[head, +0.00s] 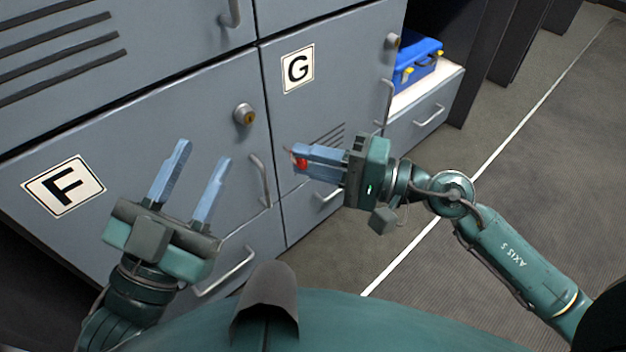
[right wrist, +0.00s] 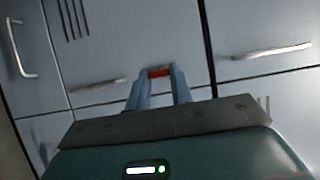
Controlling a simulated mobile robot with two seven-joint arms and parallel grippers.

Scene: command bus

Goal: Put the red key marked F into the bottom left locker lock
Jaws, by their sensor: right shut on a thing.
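The red key (head: 301,164) is held between the fingertips of my right gripper (head: 300,162), which is shut on it in front of the lower part of locker G. Its marking cannot be read. The key also shows as a small red piece in the right wrist view (right wrist: 160,72). The bottom left locker door, marked F (head: 64,187), has a round brass-centred lock (head: 244,115) near its upper right corner. The key is apart from this lock, to its right and lower in the head view. My left gripper (head: 202,153) is open and empty in front of door F.
Locker G (head: 325,100) stands right of door F, with its own lock (head: 392,41) and handles. Door F's vertical handle (head: 261,181) lies between my grippers. A blue case (head: 417,62) sits on a white-topped low cabinet (head: 430,92). Floor at the right is clear.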

